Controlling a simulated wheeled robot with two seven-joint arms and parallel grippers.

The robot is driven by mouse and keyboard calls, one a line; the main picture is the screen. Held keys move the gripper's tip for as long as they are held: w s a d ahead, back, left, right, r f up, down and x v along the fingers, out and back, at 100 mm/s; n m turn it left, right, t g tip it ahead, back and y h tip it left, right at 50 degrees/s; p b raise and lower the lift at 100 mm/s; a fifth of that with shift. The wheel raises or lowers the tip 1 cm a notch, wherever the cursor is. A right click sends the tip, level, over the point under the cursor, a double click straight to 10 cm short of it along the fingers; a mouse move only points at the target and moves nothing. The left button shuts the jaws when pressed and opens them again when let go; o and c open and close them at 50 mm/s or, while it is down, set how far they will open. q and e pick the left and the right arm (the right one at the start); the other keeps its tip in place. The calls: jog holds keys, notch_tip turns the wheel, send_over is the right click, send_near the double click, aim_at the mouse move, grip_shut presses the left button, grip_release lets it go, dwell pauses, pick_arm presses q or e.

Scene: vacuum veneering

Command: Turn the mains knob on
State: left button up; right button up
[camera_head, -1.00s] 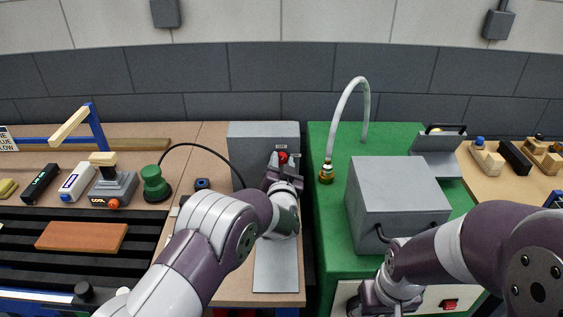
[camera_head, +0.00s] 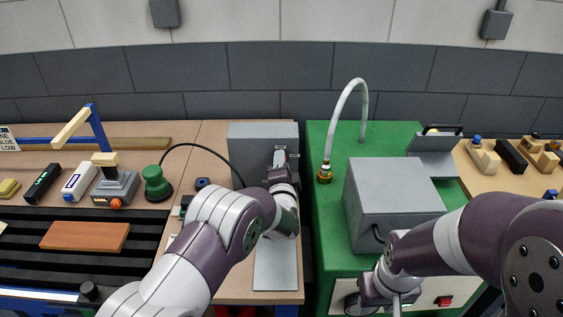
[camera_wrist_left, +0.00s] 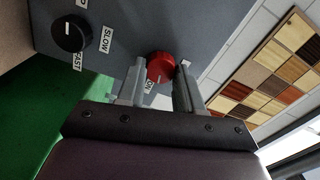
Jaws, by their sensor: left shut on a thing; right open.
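The red mains knob (camera_wrist_left: 160,68) sits on the face of a grey control box (camera_head: 262,140), with an "ON" label beside it in the left wrist view. My left gripper (camera_head: 279,160) is at the box's front face, and its fingers (camera_wrist_left: 158,84) are shut around the knob, one on each side. In the head view the gripper hides the knob. A white mark shows on the knob's edge. My right gripper (camera_head: 376,301) is low in front of the green cabinet, open, with its fingertips only partly visible.
A black knob (camera_wrist_left: 72,35) with "SLOW" and "FAST" labels is on the same face. A grey box (camera_head: 392,205) and a hose (camera_head: 347,105) stand on the green cabinet (camera_head: 335,240). A red switch (camera_head: 444,301) is on its front. A green pump-like part (camera_head: 156,184) stands left.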

pick_arm(q)
jog(key=shift+m+p, duration=0.3)
jog(key=shift+m, duration=1)
jog(key=shift+f, duration=0.1)
jog(key=o, duration=1)
jog(key=s+b, duration=0.1)
jog(key=s, duration=1.1)
jog(key=shift+s+b, duration=0.35)
jog(key=shift+s, duration=0.05)
